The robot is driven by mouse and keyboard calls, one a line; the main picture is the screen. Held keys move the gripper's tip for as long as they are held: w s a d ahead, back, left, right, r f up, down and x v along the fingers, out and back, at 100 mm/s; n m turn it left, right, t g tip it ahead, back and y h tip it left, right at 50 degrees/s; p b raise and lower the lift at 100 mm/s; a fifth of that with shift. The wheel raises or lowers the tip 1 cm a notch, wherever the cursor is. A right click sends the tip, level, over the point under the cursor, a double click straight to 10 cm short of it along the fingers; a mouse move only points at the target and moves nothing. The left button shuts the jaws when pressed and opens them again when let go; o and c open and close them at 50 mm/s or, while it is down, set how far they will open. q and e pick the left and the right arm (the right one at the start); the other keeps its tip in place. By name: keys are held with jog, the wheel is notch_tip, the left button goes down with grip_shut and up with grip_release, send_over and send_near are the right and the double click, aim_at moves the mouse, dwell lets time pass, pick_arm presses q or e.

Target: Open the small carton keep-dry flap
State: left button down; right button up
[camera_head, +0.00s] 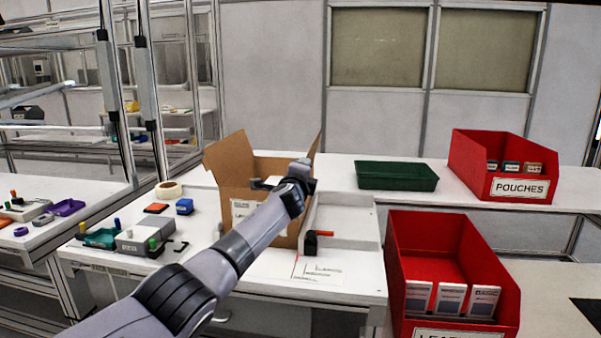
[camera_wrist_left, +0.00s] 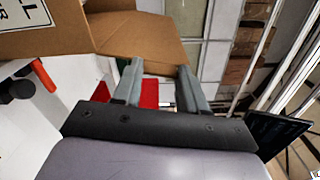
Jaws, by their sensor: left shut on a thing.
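The small brown carton (camera_head: 229,193) stands on the white table with a white label on its front. Its left flap (camera_head: 226,156) leans outward, and its right flap (camera_head: 315,146) stands up. My left gripper (camera_head: 301,172) is at the carton's upper right side, its fingertips largely hidden by its own body. The carton's label (camera_wrist_left: 60,14) shows there at the upper left. My right gripper is not in view.
A white tray (camera_head: 345,243) adjoins the carton on the right, with a red-handled tool (camera_head: 312,240) near its front. A green tray (camera_head: 397,170) and red bins (camera_head: 500,190) (camera_head: 440,265) stand farther right. Tape (camera_head: 168,189) and small blocks lie left of the carton.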

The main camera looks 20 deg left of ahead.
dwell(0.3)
pick_arm(q)
jog(key=c, duration=0.6)
grip_release()
jog(key=shift+d, duration=0.1)
jog(key=shift+s+p, duration=0.2)
jog(key=shift+p, duration=0.1)
jog(key=p+v, duration=0.2)
jog(key=v, duration=0.4)
jog(key=shift+s+p, duration=0.3)
jog(key=shift+s, duration=0.05)
jog(key=shift+d, duration=0.15)
